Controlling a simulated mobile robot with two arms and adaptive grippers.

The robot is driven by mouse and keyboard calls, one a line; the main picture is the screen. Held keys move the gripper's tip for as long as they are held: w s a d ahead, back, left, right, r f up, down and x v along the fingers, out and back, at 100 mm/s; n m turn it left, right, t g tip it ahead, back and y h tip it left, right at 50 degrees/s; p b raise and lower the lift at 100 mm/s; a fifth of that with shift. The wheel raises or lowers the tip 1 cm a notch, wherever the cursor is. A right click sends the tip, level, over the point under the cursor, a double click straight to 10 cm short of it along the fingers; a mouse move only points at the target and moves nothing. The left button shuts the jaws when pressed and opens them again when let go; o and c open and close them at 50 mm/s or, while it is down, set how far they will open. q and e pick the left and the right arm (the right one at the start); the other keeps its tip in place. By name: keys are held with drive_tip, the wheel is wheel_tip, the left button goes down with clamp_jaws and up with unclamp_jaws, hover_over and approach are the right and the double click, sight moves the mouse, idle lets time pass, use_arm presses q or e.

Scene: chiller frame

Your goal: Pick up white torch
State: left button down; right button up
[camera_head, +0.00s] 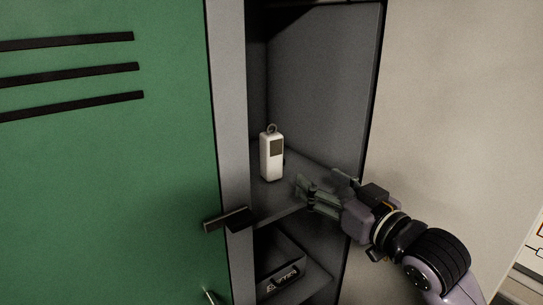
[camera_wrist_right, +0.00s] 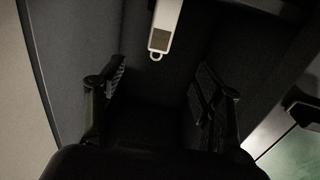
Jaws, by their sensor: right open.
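The white torch (camera_head: 271,157) stands upright on a grey shelf (camera_head: 297,193) inside the open locker. It has a ring on top and a dark grey panel on its face. In the right wrist view the torch (camera_wrist_right: 165,24) shows at the top, upside down, cut off by the frame edge. My right gripper (camera_head: 305,190) is at the shelf's front, right of the torch and apart from it. Its fingers are open, and in the wrist view nothing is between the fingertips (camera_wrist_right: 160,85). My left gripper is out of view.
A green locker door (camera_head: 110,170) with black slots fills the left. A grey post (camera_head: 228,110) with a dark latch (camera_head: 229,219) borders the opening. The locker's side wall (camera_head: 325,90) is on the right. A lower compartment holds a dark lettered object (camera_head: 279,279).

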drive_tip(key=p, duration=0.4)
approach(276, 152)
drive_tip(key=x, duration=0.4)
drive_tip(key=shift+w, duration=0.4)
drive_tip(key=shift+w+a+r+p, duration=0.15)
drive_tip(key=shift+w+a+p, duration=0.2)
drive_tip(key=shift+w+p, duration=0.1)
drive_tip(key=p+x, duration=0.2)
drive_tip(key=x, duration=0.1)
drive_tip(key=shift+a, duration=0.15)
drive_tip(key=shift+w+a+f, duration=0.2)
drive_tip(key=shift+w+a, duration=0.1)
drive_tip(key=shift+w, duration=0.2)
drive_tip(key=shift+c, duration=0.2)
drive_tip(key=c, duration=1.4)
